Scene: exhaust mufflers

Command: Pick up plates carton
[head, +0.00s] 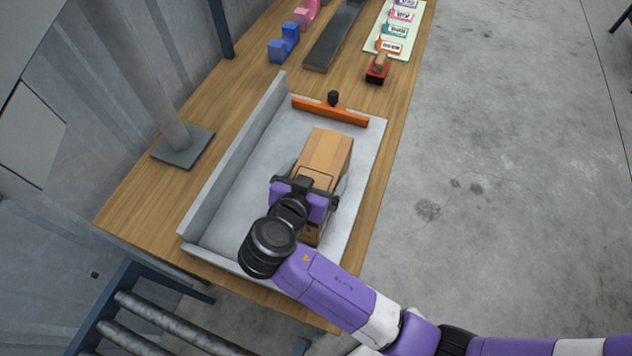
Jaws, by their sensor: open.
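A brown cardboard carton (329,152) lies on a light grey tray (234,205) with raised walls on its left and near sides. I take it to be the plates carton; no label on it is readable. My gripper (318,190) is above the near half of the carton, with its dark fingers spread to either side of it. The gripper is open. My purple wrist and hand cover much of the carton's near part. I cannot tell whether the fingers touch its sides.
An orange bar with a black knob (330,111) lies across the tray's far end. A grey post on a base plate (183,147) stands left on the wooden table (135,205). Blue blocks (283,45), a dark strip, a red-based stamp (377,70) and coloured tags lie farther back.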

